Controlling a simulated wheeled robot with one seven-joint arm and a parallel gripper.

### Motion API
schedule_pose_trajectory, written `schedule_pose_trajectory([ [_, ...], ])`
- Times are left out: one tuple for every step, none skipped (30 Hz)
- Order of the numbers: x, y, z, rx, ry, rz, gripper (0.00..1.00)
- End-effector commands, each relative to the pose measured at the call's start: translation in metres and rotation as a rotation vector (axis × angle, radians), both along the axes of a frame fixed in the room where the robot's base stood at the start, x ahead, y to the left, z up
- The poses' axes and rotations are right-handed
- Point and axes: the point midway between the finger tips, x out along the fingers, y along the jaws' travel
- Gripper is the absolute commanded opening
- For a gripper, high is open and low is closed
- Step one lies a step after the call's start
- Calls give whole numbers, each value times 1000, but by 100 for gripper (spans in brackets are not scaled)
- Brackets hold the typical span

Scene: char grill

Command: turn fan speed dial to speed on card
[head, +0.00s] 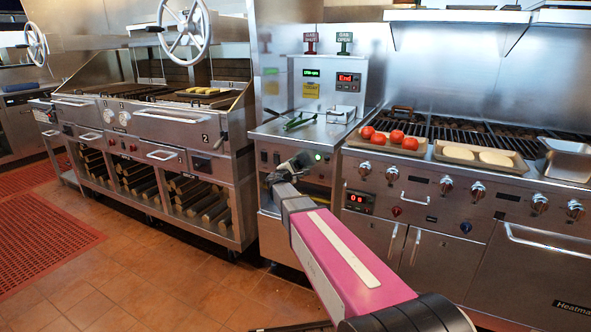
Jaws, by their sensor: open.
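A small yellow card (311,90) is fixed to the steel back panel of the narrow middle unit; its text is too small to read. My gripper (290,167) is in front of this unit's lower control strip (328,157), where a small green light shows. The gripper is open and I see nothing held in it. It covers part of the strip, and I cannot make out a fan speed dial there or tell whether it touches anything. A green display (311,72) sits above the card.
Green-handled tongs (299,121) lie on the middle unit's top. The right grill has several knobs (447,185), a tray with tomatoes (388,142) and a tray with pale patties (478,155). A charcoal grill (160,125) stands left.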

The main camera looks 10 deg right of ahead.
Motion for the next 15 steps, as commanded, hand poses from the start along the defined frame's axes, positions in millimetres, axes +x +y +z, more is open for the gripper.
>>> schedule_pose_trajectory([
  [1,-1,0,0,0,0,68],
  [1,-1,0,0,0,0,68],
  [1,-1,0,0,0,0,68],
  [1,-1,0,0,0,0,68],
  [1,-1,0,0,0,0,68],
  [1,-1,0,0,0,0,68],
  [1,-1,0,0,0,0,68],
  [1,-1,0,0,0,0,68],
  [1,-1,0,0,0,0,55],
  [1,-1,0,0,0,0,45],
  [1,-1,0,0,0,0,36],
  [1,-1,0,0,0,0,22],
  [1,-1,0,0,0,0,19],
  [1,-1,0,0,0,0,19],
  [0,-1,0,0,0,0,19],
])
